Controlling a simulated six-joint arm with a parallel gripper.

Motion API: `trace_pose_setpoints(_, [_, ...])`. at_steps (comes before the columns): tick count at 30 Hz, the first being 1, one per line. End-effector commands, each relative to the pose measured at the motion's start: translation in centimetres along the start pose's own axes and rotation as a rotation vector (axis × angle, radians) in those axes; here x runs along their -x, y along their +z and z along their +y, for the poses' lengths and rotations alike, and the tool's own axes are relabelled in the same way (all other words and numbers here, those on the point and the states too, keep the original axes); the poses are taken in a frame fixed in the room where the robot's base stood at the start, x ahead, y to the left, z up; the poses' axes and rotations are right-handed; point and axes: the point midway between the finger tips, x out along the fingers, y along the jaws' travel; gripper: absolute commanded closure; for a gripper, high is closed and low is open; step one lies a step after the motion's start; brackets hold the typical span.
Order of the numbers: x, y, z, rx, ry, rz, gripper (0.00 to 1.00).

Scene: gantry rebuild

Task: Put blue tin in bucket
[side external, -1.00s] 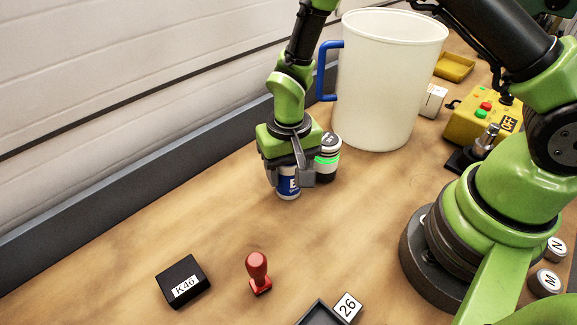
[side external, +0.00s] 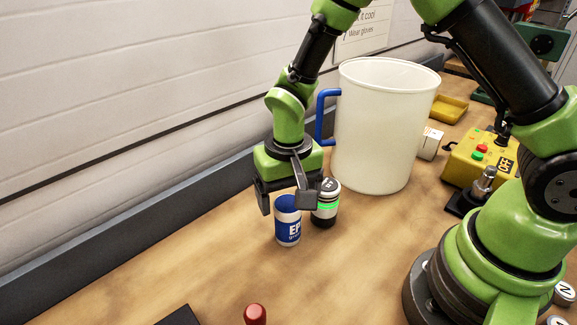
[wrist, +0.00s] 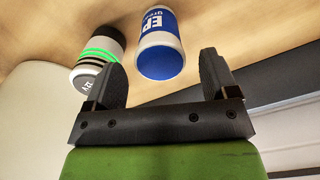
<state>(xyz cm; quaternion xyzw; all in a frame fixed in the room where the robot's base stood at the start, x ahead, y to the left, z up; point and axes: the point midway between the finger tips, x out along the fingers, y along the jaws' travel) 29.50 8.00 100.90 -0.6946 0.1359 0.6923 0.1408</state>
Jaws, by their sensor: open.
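The blue tin (side external: 288,229), blue with a white band and lettering, stands upright on the wooden bench; it also shows in the wrist view (wrist: 160,50). My gripper (side external: 287,204) is open and empty just above the tin, its fingers on either side of the tin's top. In the wrist view my gripper (wrist: 160,62) has the tin beyond and between its fingertips, apart from both. The bucket (side external: 374,140) is large, white and open-topped, with a blue handle on its left. It stands behind and right of the tin; its inside bottom is hidden.
A black-and-white can with a green stripe (side external: 326,204) stands close to the tin's right, near my right finger. A yellow control box (side external: 478,160), a white block (side external: 430,144) and a yellow tray (side external: 449,108) lie right of the bucket. A red-handled stamp (side external: 255,315) is in front.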

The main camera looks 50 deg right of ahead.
Motion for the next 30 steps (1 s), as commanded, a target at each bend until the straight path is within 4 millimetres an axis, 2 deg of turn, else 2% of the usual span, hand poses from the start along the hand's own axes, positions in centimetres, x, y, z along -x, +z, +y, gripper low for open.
trace_pose_setpoints(3, [2.9,-0.1,-0.1,0.0,-0.005,0.006,0.2])
trace_pose_setpoints(9, [6.2,-0.1,0.0,0.0,-0.002,0.004,0.2])
trace_pose_setpoints(20, [8.3,0.1,0.3,-0.002,-0.015,0.013,0.2])
trace_pose_setpoints(23, [10.8,0.4,1.1,-0.004,-0.057,0.052,0.2])
trace_pose_setpoints(26, [14.3,1.4,2.6,-0.006,-0.121,0.115,0.2])
trace_pose_setpoints(30, [18.7,3.9,5.3,-0.002,-0.212,0.219,0.2])
